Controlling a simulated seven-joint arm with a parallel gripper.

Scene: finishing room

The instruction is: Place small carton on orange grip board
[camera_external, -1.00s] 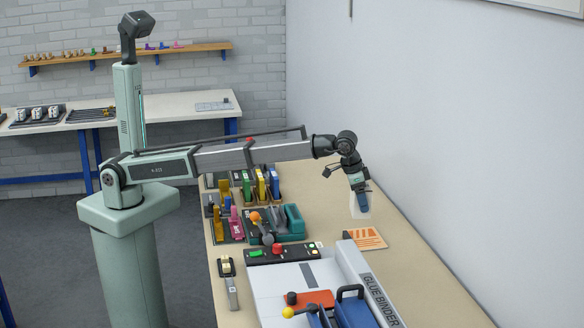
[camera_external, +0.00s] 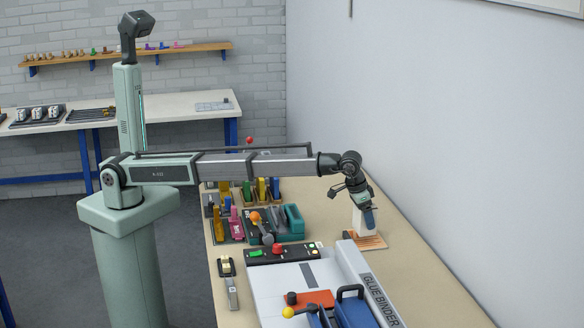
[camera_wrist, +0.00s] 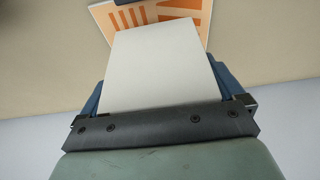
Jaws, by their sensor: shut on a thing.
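The small carton (camera_wrist: 160,65) is a plain white box between the blue fingers of my gripper (camera_external: 368,217). In the wrist view its broad white face fills the space between the fingers of my gripper (camera_wrist: 162,92). The orange grip board (camera_external: 370,242) lies flat on the bench, with pale stripes on it. The carton (camera_external: 357,222) stands nearly upright over the board in the external view. I cannot tell whether its bottom touches the board. In the wrist view the board (camera_wrist: 186,35) shows behind the carton, which hides part of it.
A black button panel (camera_external: 282,253) and a teal tool (camera_external: 290,222) are to the left. The wall is to the right. The bench behind the board is clear.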

